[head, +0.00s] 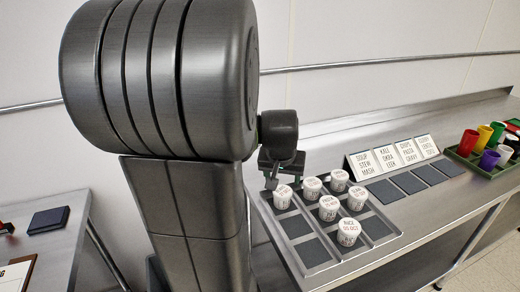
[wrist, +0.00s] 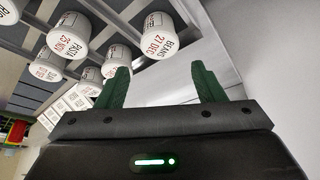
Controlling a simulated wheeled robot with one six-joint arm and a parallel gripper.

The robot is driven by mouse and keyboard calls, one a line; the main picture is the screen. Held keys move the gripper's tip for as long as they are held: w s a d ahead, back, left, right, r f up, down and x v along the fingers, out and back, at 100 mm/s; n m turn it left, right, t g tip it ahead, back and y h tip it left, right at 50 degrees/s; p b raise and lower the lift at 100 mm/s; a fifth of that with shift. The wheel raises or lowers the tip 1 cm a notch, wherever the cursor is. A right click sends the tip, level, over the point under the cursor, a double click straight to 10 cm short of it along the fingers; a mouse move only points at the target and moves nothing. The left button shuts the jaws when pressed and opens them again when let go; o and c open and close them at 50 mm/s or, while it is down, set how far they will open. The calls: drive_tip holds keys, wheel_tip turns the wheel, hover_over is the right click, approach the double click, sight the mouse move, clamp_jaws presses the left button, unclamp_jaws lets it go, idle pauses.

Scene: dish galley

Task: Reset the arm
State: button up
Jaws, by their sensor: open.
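My gripper (head: 270,177) hangs at the far left end of a grey compartment tray (head: 313,253), close to a white lidded tub (head: 283,198). In the wrist view its two green fingers (wrist: 161,82) are spread apart with nothing between them. A white tub labelled beans, 27 Dec (wrist: 157,38) shows just beyond the fingers, apart from them. My large dark arm fills the left of the head view and may hide part of the counter.
Several more white tubs (head: 348,232) stand in the tray; some compartments are empty. Behind it are label cards (head: 387,157) and dark square pads (head: 410,183). Coloured cups (head: 468,142) stand in a green tray at right. Another steel table (head: 62,250) is at left. A wall rail runs behind.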

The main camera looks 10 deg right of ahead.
sight(283, 191)
drive_tip(key=x, duration=1.2)
drive_tip(key=shift+f, duration=0.15)
drive_tip(key=shift+s+r, duration=0.1)
drive_tip(key=shift+r, duration=0.15)
drive_tip(key=shift+f, duration=0.1)
